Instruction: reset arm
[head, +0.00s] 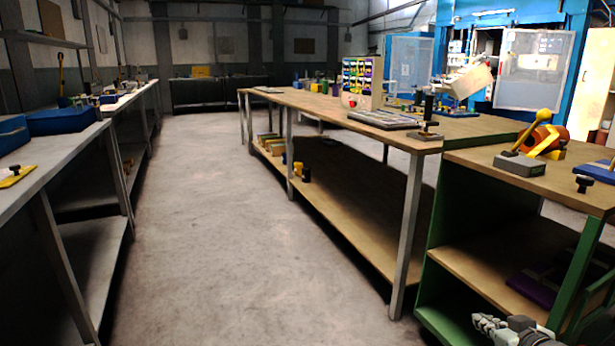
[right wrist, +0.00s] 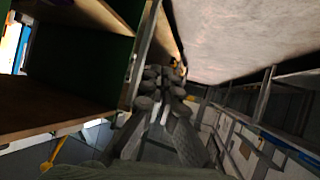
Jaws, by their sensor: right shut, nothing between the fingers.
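My right gripper (head: 505,328) shows at the bottom right of the head view, low in front of the green-framed bench (head: 480,165). It also shows in the right wrist view (right wrist: 172,75), where its dark fingers are together with nothing between them. The floor and the bench's shelves lie around it in that view. The gripper looks apart from the bench, though the gap is hard to judge. My left gripper is in neither view.
A long wooden workbench (head: 300,97) with a lower shelf stands at centre right. The green-framed bench carries a grey block with a yellow lever (head: 520,163). A grey bench (head: 70,150) runs along the left. The concrete floor (head: 215,220) between them is clear.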

